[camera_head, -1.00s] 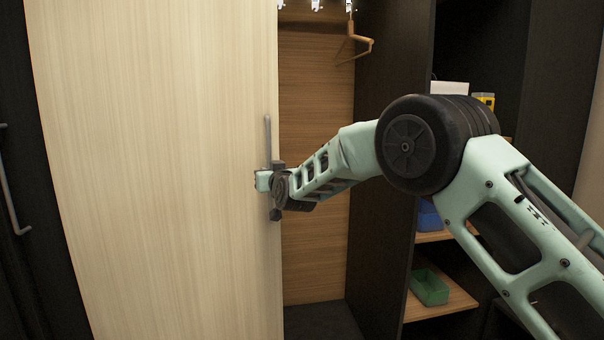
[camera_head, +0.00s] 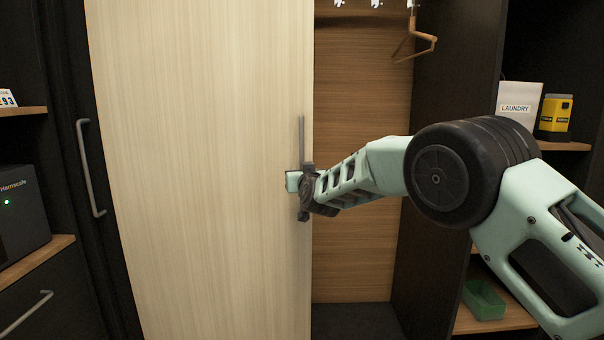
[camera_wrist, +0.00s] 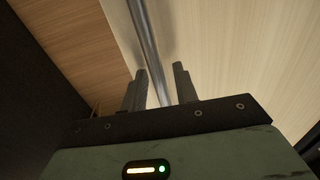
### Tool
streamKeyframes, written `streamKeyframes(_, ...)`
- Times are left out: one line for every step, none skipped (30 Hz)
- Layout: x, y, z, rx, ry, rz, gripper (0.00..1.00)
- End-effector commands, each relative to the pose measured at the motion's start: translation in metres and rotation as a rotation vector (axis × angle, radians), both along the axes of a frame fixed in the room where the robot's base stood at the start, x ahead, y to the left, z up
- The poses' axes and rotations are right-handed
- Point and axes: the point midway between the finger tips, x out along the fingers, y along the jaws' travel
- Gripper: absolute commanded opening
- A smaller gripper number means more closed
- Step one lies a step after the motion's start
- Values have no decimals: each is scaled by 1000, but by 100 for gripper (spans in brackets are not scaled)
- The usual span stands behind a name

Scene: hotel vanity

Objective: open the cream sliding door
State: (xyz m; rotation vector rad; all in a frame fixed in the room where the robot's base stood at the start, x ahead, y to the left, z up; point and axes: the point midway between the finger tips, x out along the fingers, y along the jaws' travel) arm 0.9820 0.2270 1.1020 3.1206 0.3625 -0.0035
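The cream sliding door (camera_head: 205,180) fills the left middle of the head view. Its right edge stands apart from the dark right wall of the closet, so part of the inside shows. A grey vertical bar handle (camera_head: 301,135) is near that right edge. My gripper (camera_head: 304,192) is at the lower part of the handle. In the wrist view the handle (camera_wrist: 146,35) runs between the two fingers of my gripper (camera_wrist: 161,82), which are a small distance apart.
Inside the opening are a wood back panel (camera_head: 362,150), hooks and a wooden hanger (camera_head: 413,42). Shelves at right hold a laundry card (camera_head: 517,100), a yellow-black item (camera_head: 554,115) and a green bin (camera_head: 484,300). A dark panel with another handle (camera_head: 90,168) and a safe (camera_head: 20,215) are at left.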

Motion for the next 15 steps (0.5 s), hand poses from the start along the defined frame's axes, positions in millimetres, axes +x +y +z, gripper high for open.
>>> streamKeyframes(0,0,0,0,-1,0,30)
streamKeyframes(0,0,0,0,-1,0,30)
streamKeyframes(0,0,0,0,-1,0,30)
streamKeyframes(0,0,1,0,-1,0,30)
streamKeyframes(0,0,1,0,-1,-1,30)
streamKeyframes(0,-1,1,0,-1,-1,30)
streamKeyframes(-1,-1,1,0,-2,-1,30)
streamKeyframes(-2,-1,1,0,-2,-1,30)
streamKeyframes(-4,-1,1,1,-3,-1,30)
streamKeyframes(-6,-2,1,1,-3,-1,30)
streamKeyframes(-9,-2,1,0,-2,-1,30)
streamKeyframes(-13,-3,0,-1,-1,0,30)
streamKeyframes(-17,-4,1,-1,-2,0,30)
streamKeyframes(-21,-5,1,-1,-2,0,30)
streamKeyframes(-28,-7,0,-1,-1,0,30)
